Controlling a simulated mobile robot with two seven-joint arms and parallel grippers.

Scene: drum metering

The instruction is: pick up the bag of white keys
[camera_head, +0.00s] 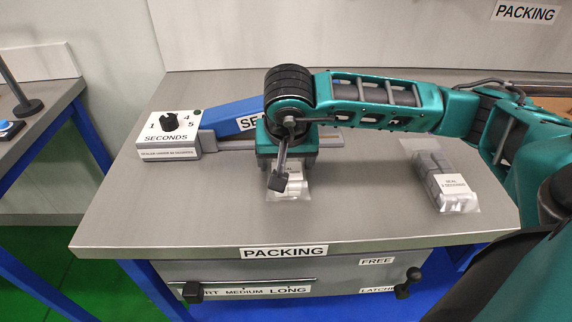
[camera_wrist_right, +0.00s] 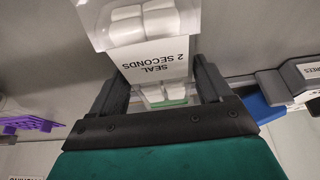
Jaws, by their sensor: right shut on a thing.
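The bag of white keys (camera_wrist_right: 145,22) is a clear bag with white blocks and a "SEAL 2 SECONDS" label. In the right wrist view it sits between the two dark fingers of my right gripper (camera_wrist_right: 160,85), which is shut on it. In the head view my right gripper (camera_head: 280,178) points down over the middle of the packing table, and the bag (camera_head: 291,188) shows partly below it. The gripper and wrist hide the rest of the bag. I cannot tell whether the bag touches the tabletop. My left gripper is not in view.
A bag of grey keys (camera_head: 445,178) lies at the right of the packing table (camera_head: 200,218). The sealer's blue arm (camera_head: 232,117) and its seconds dial (camera_head: 170,122) stand at the back left, close to my right gripper. The table's front left is clear.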

